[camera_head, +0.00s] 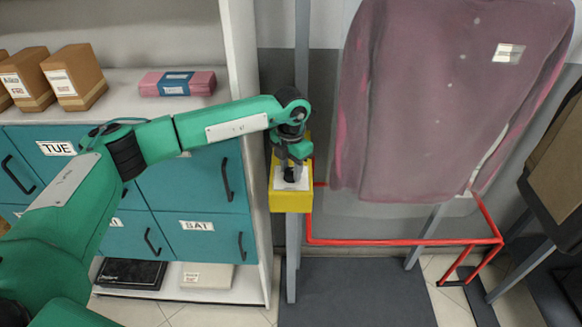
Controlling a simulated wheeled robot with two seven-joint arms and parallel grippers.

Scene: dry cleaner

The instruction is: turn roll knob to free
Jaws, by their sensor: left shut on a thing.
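A yellow box (291,201) is fixed on a grey post, with a pale plate (304,184) on its front. A small black knob (289,174) sits on the plate, mostly covered by my gripper. My left gripper (290,168) reaches in from the left over the box and is shut on the black knob. The knob's pointer and any markings on the plate are too small or hidden to read. My right gripper is not in view.
A mauve shirt (440,95) hangs to the right of the box, above a red rail (400,242). Shelves with teal drawers (190,182) stand at the left, holding brown boxes (75,78) and a pink packet (190,84). A dark mat (355,290) lies on the floor below.

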